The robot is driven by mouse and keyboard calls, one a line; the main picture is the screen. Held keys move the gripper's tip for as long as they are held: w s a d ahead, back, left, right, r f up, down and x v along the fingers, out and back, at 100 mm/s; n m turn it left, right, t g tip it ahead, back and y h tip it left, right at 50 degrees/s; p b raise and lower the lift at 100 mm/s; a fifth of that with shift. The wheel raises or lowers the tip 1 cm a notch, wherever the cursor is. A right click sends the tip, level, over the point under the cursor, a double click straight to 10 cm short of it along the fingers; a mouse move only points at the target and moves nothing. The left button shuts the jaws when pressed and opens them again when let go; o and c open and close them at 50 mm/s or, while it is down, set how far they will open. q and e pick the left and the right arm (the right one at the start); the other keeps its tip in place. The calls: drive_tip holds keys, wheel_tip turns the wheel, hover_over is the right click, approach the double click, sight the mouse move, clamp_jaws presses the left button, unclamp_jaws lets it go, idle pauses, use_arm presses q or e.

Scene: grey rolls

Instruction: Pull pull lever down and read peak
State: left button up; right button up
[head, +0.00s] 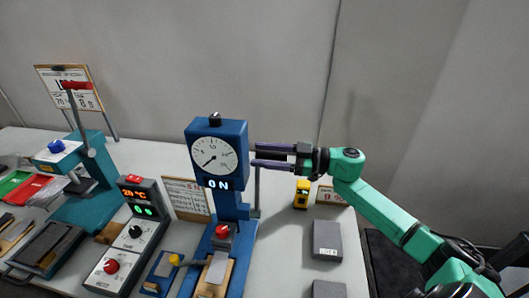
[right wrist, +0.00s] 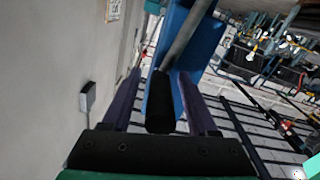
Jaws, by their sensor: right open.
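The blue test stand (head: 230,215) stands upright on the table with a round white dial (head: 212,156) at its head. The dial's needle points to the lower left, and the display below reads "0 N". A grey lever rod (head: 257,190) rises at the stand's right side. My right gripper (head: 256,155) is open at the rod's upper end, fingers pointing left. In the right wrist view, the lever's black grip (right wrist: 160,105) lies between the two purple fingers, with its grey rod (right wrist: 188,35) beyond. I cannot tell whether a finger touches it. My left gripper is not in view.
A control box (head: 127,240) with a red temperature readout stands left of the stand. A teal press (head: 90,185) with a red-topped lever is further left. A small yellow device (head: 301,194) and grey blocks (head: 327,240) lie to the right. The wall is close behind.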

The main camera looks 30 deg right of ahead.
clamp_jaws()
idle(1.4)
